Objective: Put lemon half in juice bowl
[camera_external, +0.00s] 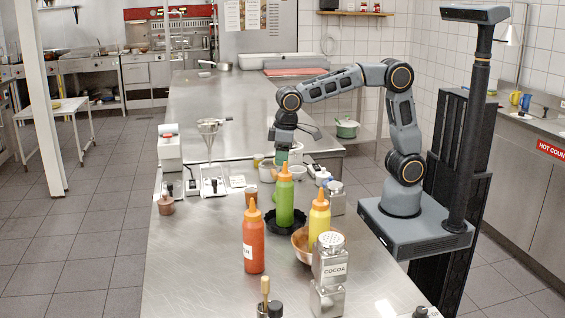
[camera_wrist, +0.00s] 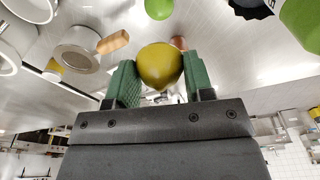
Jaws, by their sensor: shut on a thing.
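My gripper (camera_wrist: 160,80), with green finger pads, is shut on a yellow rounded thing, which looks like the lemon half (camera_wrist: 159,65). Its cut face cannot be made out. In the external view my gripper (camera_external: 281,158) points down over the far part of the steel counter, and the lemon half is not clear there. Pale bowls stand close by, one left of my gripper (camera_external: 268,172) and one below it (camera_external: 297,173). I cannot tell which is the juice bowl.
Red (camera_external: 254,245), green (camera_external: 284,203) and yellow (camera_external: 318,222) squeeze bottles stand nearer on the counter. A brown bowl (camera_external: 301,252), a black dish (camera_external: 258,224) and a cocoa shaker (camera_external: 329,270) are near them. A green round thing (camera_wrist: 158,8) is at the wrist view's top.

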